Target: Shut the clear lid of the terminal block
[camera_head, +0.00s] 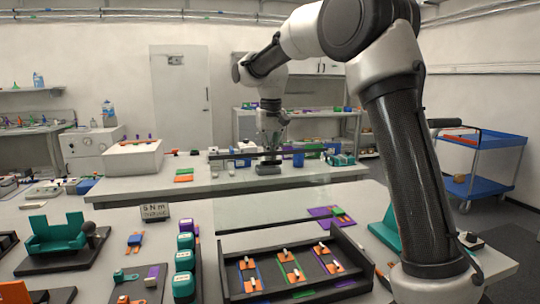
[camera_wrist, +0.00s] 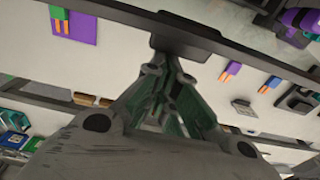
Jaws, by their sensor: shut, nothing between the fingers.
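A long dark bar (camera_head: 232,156) runs across the back table, with a black tab (camera_head: 268,169) at its middle. They seem to be the front edge and handle of the clear lid, but the clear sheet itself is hard to make out. The bar (camera_wrist: 255,62) and tab (camera_wrist: 187,33) also show in the wrist view. My gripper (camera_head: 269,152) is above the tab in the head view; its fingers are shut and empty. In the wrist view the fingertips (camera_wrist: 168,55) meet at the tab's edge; I cannot tell whether they touch.
Small coloured parts and blocks stand left and right of the bar on the back table (camera_head: 130,187). A blue cart (camera_head: 485,185) stands at right.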

